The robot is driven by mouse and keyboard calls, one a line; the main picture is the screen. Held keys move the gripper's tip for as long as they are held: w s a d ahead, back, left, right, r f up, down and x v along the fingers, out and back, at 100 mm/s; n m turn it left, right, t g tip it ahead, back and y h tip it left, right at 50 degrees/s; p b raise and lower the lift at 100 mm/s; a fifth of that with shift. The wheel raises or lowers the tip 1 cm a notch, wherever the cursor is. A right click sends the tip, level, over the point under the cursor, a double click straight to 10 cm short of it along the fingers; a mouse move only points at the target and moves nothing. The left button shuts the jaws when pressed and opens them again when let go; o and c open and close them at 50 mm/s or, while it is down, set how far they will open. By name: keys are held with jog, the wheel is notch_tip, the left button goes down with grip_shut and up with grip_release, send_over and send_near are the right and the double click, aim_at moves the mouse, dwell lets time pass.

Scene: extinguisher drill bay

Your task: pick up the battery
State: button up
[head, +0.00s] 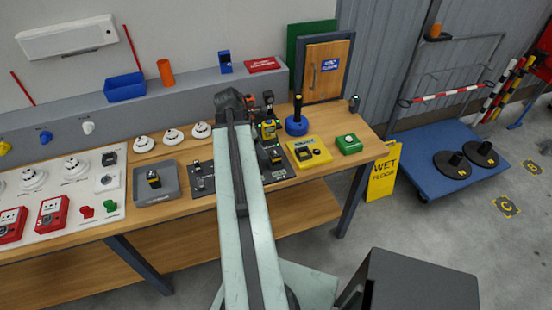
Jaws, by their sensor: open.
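A small black block with a yellow label (154,180), which looks like the battery, stands in the grey tray (172,195) on the left part of the wooden bench. The label is too small to read. My arm reaches up the middle of the view to the back of the bench. My gripper (260,106) is at its far end, open, well to the right of and behind the tray, and apart from the block. My arm partly hides the gripper and the black board (203,184) below it.
A yellow and black device (269,130) stands close to my gripper. White detectors (172,136) stand behind the tray. A wet floor sign (383,172) stands beyond the bench.

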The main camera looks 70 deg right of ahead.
aim_at(275, 154)
jog(key=s+d+f+b, duration=0.1)
jog(key=s+f+b, duration=0.1)
jog(key=s, duration=0.1)
jog(key=shift+d+f, duration=0.15)
jog(key=shift+d, duration=0.25)
jog(key=b+x, duration=0.5)
jog(key=shift+s+d+f, duration=0.15)
jog(key=shift+d, duration=0.2)
jog(key=shift+r, duration=0.2)
grip_shut()
